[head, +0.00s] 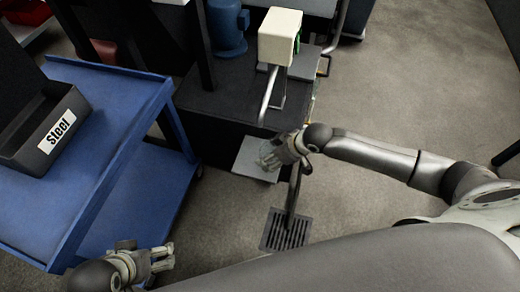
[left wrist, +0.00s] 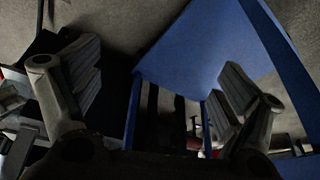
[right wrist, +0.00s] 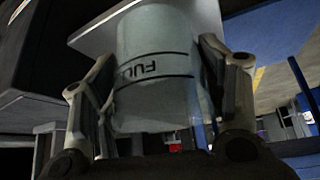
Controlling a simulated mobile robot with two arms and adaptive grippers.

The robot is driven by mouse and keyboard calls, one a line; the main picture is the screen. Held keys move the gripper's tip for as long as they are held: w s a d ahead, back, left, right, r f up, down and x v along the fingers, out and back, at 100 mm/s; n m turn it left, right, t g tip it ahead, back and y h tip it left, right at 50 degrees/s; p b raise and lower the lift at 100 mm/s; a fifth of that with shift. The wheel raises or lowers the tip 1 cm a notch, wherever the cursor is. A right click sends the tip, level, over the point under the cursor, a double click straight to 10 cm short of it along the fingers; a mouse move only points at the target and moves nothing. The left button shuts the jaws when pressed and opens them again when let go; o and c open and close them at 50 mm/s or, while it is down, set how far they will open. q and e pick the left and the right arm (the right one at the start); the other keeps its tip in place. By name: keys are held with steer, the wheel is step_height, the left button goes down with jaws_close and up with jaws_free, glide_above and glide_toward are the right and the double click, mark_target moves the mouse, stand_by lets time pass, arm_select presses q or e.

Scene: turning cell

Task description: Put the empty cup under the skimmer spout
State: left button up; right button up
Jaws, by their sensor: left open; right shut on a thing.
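The skimmer is a cream box (head: 280,38) with a grey spout tube (head: 267,97) slanting down from it. A light grey plate (head: 250,170) juts out low in front of the dark machine base, below the spout. My right gripper (head: 276,154) is shut on a pale translucent cup (right wrist: 155,65), which has a FULL line on its side. In the head view the cup is largely hidden by the fingers, over the plate and near the spout's lower end. I cannot tell whether it touches the plate. My left gripper (head: 163,258) is open and empty at the lower left.
A blue cart (head: 115,150) stands at the left, with a dark bin (head: 45,125) labelled Steel on top. A blue motor (head: 228,28) stands behind, left of the skimmer. Open floor is at the right.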

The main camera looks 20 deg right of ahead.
mark_target(262, 149)
steer(key=w+a+b, duration=0.1)
steer(key=w+a, duration=0.1)
steer(key=w, duration=0.1)
steer(key=shift+w+a, duration=0.15)
steer(key=shift+a, duration=0.25)
steer(key=shift+f, duration=0.25)
arm_select(q)
steer(key=w+d+r+t+h, duration=0.1)
steer(key=w+d+r+t, duration=0.1)
steer(key=w, duration=0.5)
steer(key=shift+d+t, duration=0.15)
steer(key=shift+t, duration=0.75)
steer(key=shift+r, duration=0.1)
arm_select(e)
steer(key=o, duration=1)
steer(key=shift+f, duration=0.1)
steer(key=shift+o, duration=0.2)
